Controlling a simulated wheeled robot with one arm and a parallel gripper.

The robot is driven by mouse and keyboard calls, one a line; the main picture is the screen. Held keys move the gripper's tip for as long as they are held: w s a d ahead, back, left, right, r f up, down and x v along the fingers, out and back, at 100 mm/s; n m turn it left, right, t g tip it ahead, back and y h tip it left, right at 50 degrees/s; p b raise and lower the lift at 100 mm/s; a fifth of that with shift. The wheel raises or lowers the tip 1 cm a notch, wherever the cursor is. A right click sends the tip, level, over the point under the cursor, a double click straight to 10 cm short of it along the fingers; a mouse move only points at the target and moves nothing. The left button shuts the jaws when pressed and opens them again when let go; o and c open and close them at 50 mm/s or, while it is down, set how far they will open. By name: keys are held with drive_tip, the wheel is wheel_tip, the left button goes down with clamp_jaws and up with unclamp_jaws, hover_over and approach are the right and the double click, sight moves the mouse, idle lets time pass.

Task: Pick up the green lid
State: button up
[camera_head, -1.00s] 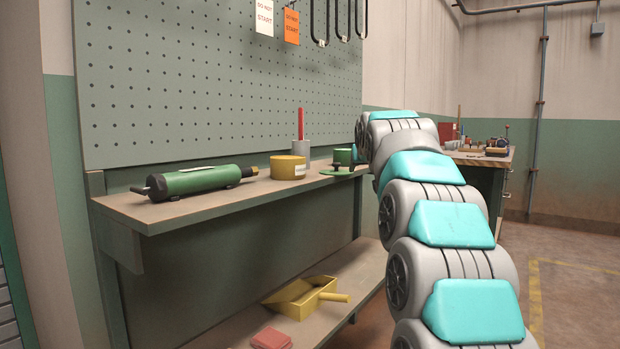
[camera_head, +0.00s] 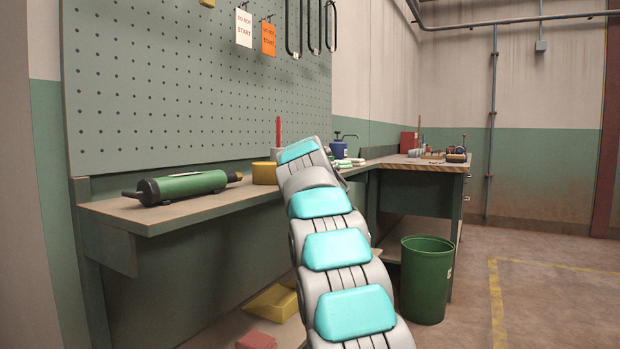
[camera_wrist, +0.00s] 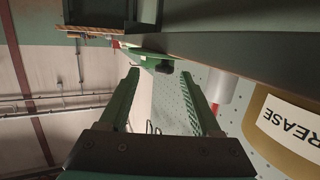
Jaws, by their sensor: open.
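The green lid (camera_wrist: 148,54) shows in the wrist view as a thin green disc seen nearly edge-on, with a dark knob (camera_wrist: 165,67) facing toward the pegboard side. My gripper (camera_wrist: 163,76) is open, its two green fingers apart with nothing held between them. The knob appears in the gap ahead of the fingertips; I see no contact, and the exact distance is unclear. In the head view my arm hides both the gripper and the lid.
A yellow tin (camera_head: 264,173) labelled grease and a grey cup (camera_wrist: 222,88) stand close by. A green cylindrical tool (camera_head: 190,186) lies on the shelf (camera_head: 150,222). A blue pump bottle (camera_head: 339,148) stands farther back. A green bin (camera_head: 426,285) is on the floor right.

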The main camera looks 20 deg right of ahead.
drive_tip(key=shift+x, duration=0.75)
drive_tip(key=shift+w+d+f, duration=0.2)
drive_tip(key=shift+w+f, duration=0.05)
drive_tip(key=shift+w, duration=0.25)
drive_tip(key=shift+w+d+p, duration=0.15)
drive_tip(key=shift+w+p, duration=0.35)
drive_tip(key=shift+w, duration=0.05)
drive_tip(key=shift+w+d+f, duration=0.1)
drive_tip(key=shift+w+f, duration=0.1)
drive_tip(key=shift+w, duration=0.15)
drive_tip(key=shift+w+d+r+p, duration=0.15)
drive_tip(key=shift+w+p, duration=0.1)
drive_tip(key=shift+p, duration=0.15)
drive_tip(key=shift+p+x, duration=0.5)
drive_tip(key=shift+x, duration=0.3)
clamp_jaws()
